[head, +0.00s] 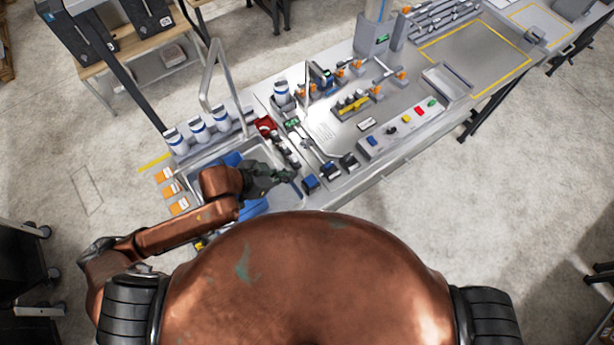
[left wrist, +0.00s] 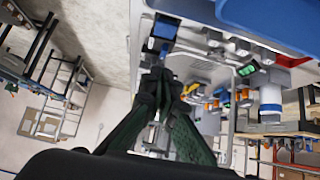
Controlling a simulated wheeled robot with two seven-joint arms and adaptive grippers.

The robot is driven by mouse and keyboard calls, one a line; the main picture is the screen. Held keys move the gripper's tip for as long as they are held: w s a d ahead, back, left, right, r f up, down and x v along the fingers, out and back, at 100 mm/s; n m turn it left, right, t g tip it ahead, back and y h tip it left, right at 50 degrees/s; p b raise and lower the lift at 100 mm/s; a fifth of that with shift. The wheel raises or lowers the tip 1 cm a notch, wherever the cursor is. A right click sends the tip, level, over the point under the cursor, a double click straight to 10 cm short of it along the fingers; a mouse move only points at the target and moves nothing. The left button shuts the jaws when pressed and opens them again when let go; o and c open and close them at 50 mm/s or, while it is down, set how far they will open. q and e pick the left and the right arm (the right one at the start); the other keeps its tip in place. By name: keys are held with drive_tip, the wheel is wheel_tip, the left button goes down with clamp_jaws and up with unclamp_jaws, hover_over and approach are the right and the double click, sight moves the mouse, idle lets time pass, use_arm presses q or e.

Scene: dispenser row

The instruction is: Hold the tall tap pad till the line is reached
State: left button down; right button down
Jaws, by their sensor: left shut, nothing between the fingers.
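A tall grey tap (head: 212,75) arches up behind the sink (head: 192,160) at the left end of the bench. A row of small dark and blue pads (head: 311,183) sits on the bench's front edge; I cannot tell which one belongs to the tall tap. My left gripper (head: 288,176) is shut and empty, just left of the nearest blue pad. In the left wrist view the fingertips (left wrist: 158,72) are together, and a blue-topped pad (left wrist: 165,28) lies just beyond them. Whether they touch it is unclear. The container with the line cannot be made out. My right gripper is not in view.
Several white and blue canisters (head: 197,131) line the back of the sink. Orange-labelled boxes (head: 167,190) stand at its left. A red item (head: 266,125) and a small lit display (head: 292,123) are behind the gripper. The floor in front of the bench is clear.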

use_arm(q)
hover_over(313, 178)
drive_tip(key=s+a, duration=0.2)
drive_tip(key=f, duration=0.7)
drive_tip(key=shift+w+f, duration=0.1)
drive_tip(key=shift+w, duration=0.15)
wheel_tip(313, 178, down, 3)
drive_tip(key=shift+s+r, duration=0.1)
drive_tip(key=shift+r, duration=0.1)
drive_tip(key=shift+f, duration=0.7)
drive_tip(key=shift+f, duration=0.1)
